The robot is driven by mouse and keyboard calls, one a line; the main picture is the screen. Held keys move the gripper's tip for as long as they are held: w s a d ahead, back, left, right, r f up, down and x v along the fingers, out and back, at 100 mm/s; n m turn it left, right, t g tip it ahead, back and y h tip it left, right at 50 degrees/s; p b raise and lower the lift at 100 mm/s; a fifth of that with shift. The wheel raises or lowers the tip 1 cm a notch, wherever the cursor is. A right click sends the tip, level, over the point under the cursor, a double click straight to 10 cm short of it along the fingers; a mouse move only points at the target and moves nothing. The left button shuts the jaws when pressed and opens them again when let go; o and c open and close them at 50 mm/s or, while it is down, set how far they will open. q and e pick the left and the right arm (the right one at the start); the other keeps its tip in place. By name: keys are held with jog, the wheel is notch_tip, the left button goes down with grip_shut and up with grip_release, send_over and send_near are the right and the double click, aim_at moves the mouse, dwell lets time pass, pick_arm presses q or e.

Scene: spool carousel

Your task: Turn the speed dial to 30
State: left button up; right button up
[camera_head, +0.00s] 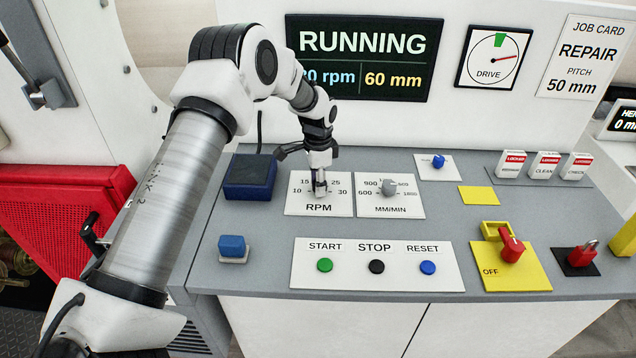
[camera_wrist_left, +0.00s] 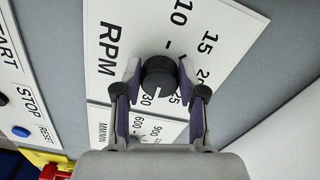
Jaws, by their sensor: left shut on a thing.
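The speed dial, a dark round knob (camera_wrist_left: 159,78), sits on the white RPM plate (camera_wrist_left: 112,38), with numbers from 10 to 30 around it. My left gripper (camera_wrist_left: 158,72) is shut on the knob, one finger on each side. In the head view my left gripper (camera_head: 319,188) reaches down onto the RPM plate (camera_head: 292,205) and mostly hides the knob. My right gripper is out of view.
The MM/MIN dial (camera_head: 389,188) stands just right of the RPM plate. A dark blue box (camera_head: 250,178) is close on the left. START (camera_head: 325,265), STOP (camera_head: 377,266) and RESET (camera_head: 428,267) buttons lie in front. A red switch (camera_head: 511,247) is further right.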

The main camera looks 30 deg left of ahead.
pick_arm(q)
jog(key=shift+s+f+m, duration=0.1)
jog(key=shift+f+m, duration=0.05)
jog(key=shift+m, duration=0.35)
jog(key=o, duration=1.1)
jog(key=shift+o, duration=0.2)
jog(key=shift+r, duration=0.2)
jog(key=shift+r, duration=0.4)
notch_tip(320, 180, up, 11)
